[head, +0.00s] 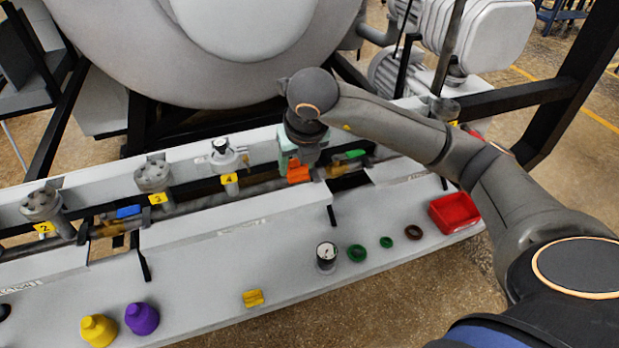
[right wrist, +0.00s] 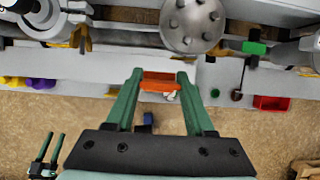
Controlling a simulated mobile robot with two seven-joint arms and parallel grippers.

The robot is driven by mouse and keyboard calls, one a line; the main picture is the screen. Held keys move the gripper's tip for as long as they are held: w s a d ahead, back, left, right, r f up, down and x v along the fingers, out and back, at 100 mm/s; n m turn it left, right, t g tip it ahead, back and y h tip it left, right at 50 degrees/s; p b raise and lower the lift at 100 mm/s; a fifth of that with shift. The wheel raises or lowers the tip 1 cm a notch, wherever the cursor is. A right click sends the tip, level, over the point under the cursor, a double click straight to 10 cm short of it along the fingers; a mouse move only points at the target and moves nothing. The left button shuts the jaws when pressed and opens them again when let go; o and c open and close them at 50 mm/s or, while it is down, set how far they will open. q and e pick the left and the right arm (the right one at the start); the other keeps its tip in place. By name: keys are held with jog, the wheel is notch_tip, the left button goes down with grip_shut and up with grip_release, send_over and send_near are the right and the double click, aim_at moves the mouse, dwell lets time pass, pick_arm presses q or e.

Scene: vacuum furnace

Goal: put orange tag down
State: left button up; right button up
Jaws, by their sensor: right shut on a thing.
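The orange tag (head: 298,174) is small and block-like. My right gripper (head: 297,164) is shut on it, above the pipe rail in front of the furnace vessel. In the right wrist view the tag (right wrist: 158,81) lies crosswise between the two green fingertips (right wrist: 159,77), with the bench edge and floor behind it. I cannot tell whether the tag touches anything below. My left gripper is outside the head view; its two thin fingers (right wrist: 57,135) show apart at the lower left of the right wrist view.
The light grey bench holds a yellow block (head: 253,298), a gauge (head: 326,257), green rings (head: 356,253), a brown ring (head: 413,232) and a red tray (head: 454,212). Yellow (head: 98,330) and purple (head: 142,318) bottle-shaped pieces stand at left. Numbered valves and a green-handled valve (head: 348,155) line the rail.

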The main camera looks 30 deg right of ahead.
jog(key=d+f, duration=0.2)
jog(key=f, duration=0.1)
jog(key=shift+w+d+f, duration=0.15)
jog(key=shift+d+f, duration=0.05)
jog(key=shift+d, duration=0.15)
jog(key=shift+d+f+p, duration=0.2)
jog(key=shift+f+p, duration=0.15)
jog(key=shift+f, duration=1.35)
jog(key=o, duration=1.3)
jog(key=shift+f, duration=0.1)
